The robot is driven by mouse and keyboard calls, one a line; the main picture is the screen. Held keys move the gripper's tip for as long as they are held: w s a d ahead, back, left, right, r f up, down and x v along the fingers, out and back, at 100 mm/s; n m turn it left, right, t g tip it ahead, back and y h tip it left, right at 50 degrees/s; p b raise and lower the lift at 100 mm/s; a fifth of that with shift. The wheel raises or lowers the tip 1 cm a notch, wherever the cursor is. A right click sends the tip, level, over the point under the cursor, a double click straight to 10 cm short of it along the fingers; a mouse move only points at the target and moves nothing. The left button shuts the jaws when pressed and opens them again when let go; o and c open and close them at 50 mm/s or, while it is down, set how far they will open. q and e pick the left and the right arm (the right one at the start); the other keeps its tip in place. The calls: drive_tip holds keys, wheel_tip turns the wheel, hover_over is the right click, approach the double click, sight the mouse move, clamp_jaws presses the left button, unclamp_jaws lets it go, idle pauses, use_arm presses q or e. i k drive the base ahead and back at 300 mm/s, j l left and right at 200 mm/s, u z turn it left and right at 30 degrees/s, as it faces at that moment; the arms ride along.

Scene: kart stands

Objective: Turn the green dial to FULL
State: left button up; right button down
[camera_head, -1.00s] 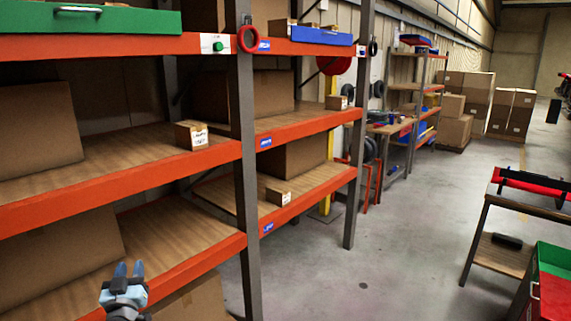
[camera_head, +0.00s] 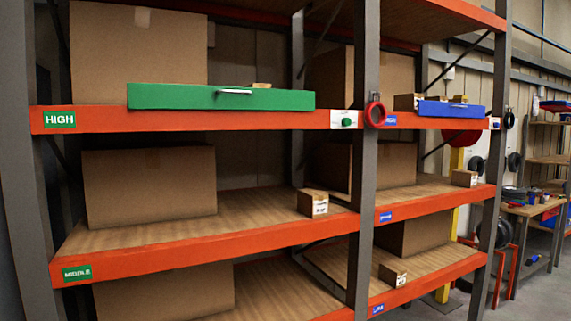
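The green dial (camera_head: 347,122) is a small green knob on a white plate. The plate is fixed to the orange front beam of the upper shelf, left of a grey upright post. It is small in the head view, and I cannot read its setting or any FULL mark. Neither of my grippers shows in the head view now.
A green drawer (camera_head: 221,97) with a silver handle sits left of the dial. A red ring (camera_head: 375,113) hangs on the post just right of it. A blue drawer (camera_head: 450,109) is further right. Cartons stand on the shelves. Open floor (camera_head: 532,296) shows at lower right.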

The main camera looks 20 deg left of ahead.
sight(346, 121)
drive_tip(key=i+u, duration=0.1)
drive_tip(key=u, duration=0.4)
drive_tip(key=i+u, duration=0.1)
drive_tip(key=u, duration=0.4)
drive_tip(key=i+l+u, duration=0.65)
drive_tip(key=i+l, duration=0.5)
drive_tip(key=l, duration=0.15)
